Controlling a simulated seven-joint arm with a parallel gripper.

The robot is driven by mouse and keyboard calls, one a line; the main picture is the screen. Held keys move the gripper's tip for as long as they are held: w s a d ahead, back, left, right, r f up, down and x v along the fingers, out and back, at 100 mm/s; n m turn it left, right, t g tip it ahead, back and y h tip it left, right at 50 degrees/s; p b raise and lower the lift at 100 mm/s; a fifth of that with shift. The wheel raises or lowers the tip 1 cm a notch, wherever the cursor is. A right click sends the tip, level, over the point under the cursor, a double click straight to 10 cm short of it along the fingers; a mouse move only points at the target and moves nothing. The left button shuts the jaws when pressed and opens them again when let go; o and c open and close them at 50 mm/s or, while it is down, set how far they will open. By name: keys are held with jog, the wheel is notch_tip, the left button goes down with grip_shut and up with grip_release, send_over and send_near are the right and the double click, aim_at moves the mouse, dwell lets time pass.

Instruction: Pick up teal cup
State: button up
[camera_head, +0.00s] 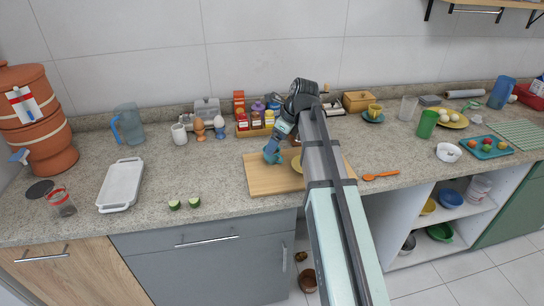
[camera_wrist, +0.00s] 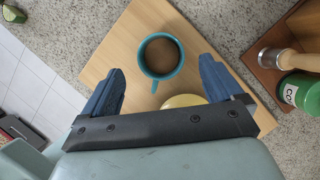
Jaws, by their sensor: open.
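The teal cup (camera_wrist: 177,69) stands on the wooden cutting board (camera_wrist: 110,45) in the wrist view, with a dark brownish inside and its handle pointing toward my gripper base. My gripper (camera_wrist: 161,66) is open, its two blue fingers spread to the left and right of the cup, with a gap on each side in the picture. In the head view my gripper (camera_head: 273,150) is low over the left part of the board (camera_head: 262,181). There the blue fingers and the cup are hard to tell apart.
A yellow item (camera_wrist: 183,101) sits on the board just below the cup, partly hidden by my gripper. A rack of spice jars (camera_head: 255,122) stands behind the board. Cucumber pieces (camera_head: 184,203) and a white tray (camera_head: 121,185) lie to the left, an orange spoon (camera_head: 381,175) to the right.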

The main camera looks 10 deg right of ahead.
aim_at(274, 157)
jog(key=shift+x, duration=2.6)
jog(key=shift+w, duration=0.1)
